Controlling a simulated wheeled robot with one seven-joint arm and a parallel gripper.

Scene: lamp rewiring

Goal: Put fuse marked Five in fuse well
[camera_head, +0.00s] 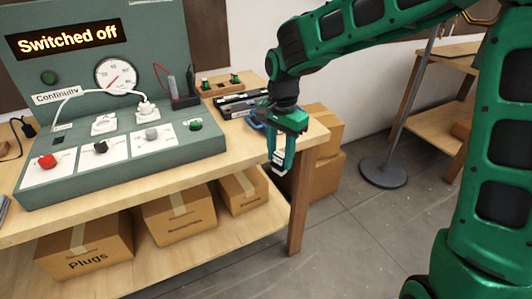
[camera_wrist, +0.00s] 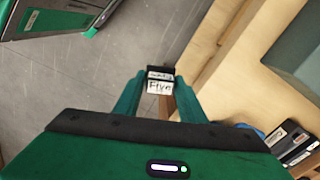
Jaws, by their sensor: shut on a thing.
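My gripper (camera_head: 281,165) is shut on a small fuse block with a white label (camera_wrist: 159,86). In the wrist view the handwritten label seems to read "Five", and the block sits between the two green fingertips (camera_wrist: 158,92). In the head view my gripper hangs just off the right end of the workbench, pointing down, with the pale block (camera_head: 279,168) at its tips. I cannot clearly make out the fuse well. A dark tray with slots (camera_head: 243,103) lies on the bench behind my gripper; it may hold other fuses.
The green test panel (camera_head: 120,150) stands on the bench with a "Switched off" display (camera_head: 68,37), a dial (camera_head: 116,74), plugs and knobs. Cardboard boxes (camera_head: 180,217) fill the shelf below. A lamp stand base (camera_head: 384,172) is on the floor at right.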

